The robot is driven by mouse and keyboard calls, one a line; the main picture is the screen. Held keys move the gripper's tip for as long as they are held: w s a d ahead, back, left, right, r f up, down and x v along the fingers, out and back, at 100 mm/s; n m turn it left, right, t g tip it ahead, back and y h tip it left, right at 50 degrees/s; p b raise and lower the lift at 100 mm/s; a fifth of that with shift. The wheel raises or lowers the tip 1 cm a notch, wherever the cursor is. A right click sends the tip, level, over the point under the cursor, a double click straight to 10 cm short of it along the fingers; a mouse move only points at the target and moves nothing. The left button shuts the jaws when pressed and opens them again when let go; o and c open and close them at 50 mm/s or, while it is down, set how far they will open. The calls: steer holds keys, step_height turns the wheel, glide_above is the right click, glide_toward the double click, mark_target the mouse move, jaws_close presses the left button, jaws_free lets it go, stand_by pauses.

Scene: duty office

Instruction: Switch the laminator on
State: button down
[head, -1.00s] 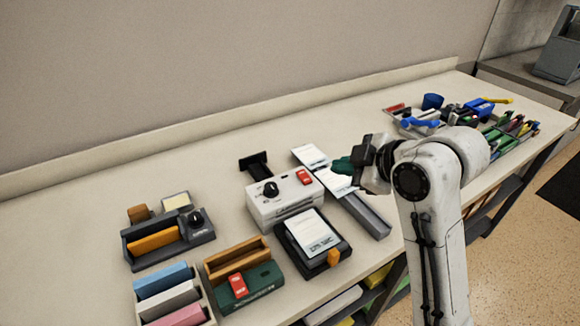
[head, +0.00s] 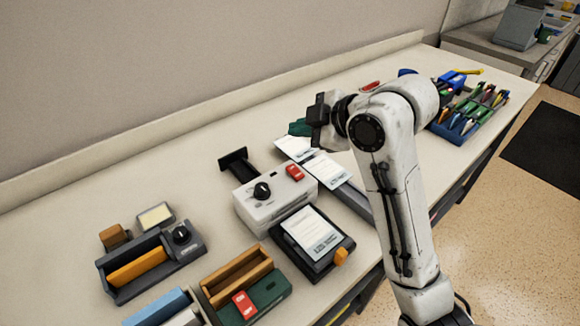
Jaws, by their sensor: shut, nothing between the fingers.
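The laminator looks to be the white box (head: 285,213) in the middle of the bench. It has a black knob (head: 261,191) on top at the left and a red switch (head: 295,172) on top at the right. Which way the switch is set is too small to tell. A black support (head: 234,163) stands behind it. The arm hides part of the bench to the right.
Printed cards (head: 325,168) lie on a grey tray right of the white box. A black device with a card (head: 312,232) and an orange knob stands in front. A grey unit (head: 165,262) and a green unit (head: 266,300) stand left. Pens fill a blue tray (head: 446,135) at right.

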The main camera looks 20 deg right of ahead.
steer(key=b, duration=0.5)
glide_above(295, 171)
steer(key=f, duration=0.6)
steer(key=shift+s+d+f, duration=0.1)
steer(key=shift+s+f, duration=0.15)
steer(key=shift+s, duration=0.1)
steer(key=shift+w+f+b, duration=0.2)
steer(key=shift+f+b, duration=0.4)
steer(key=shift+f, duration=0.3)
steer(key=shift+f, duration=0.1)
steer(key=shift+f, duration=0.3)
steer(key=shift+w+f+b, duration=0.1)
steer(key=shift+f+b, duration=0.25)
stand_by(0.9)
steer(key=shift+r+p, duration=0.85)
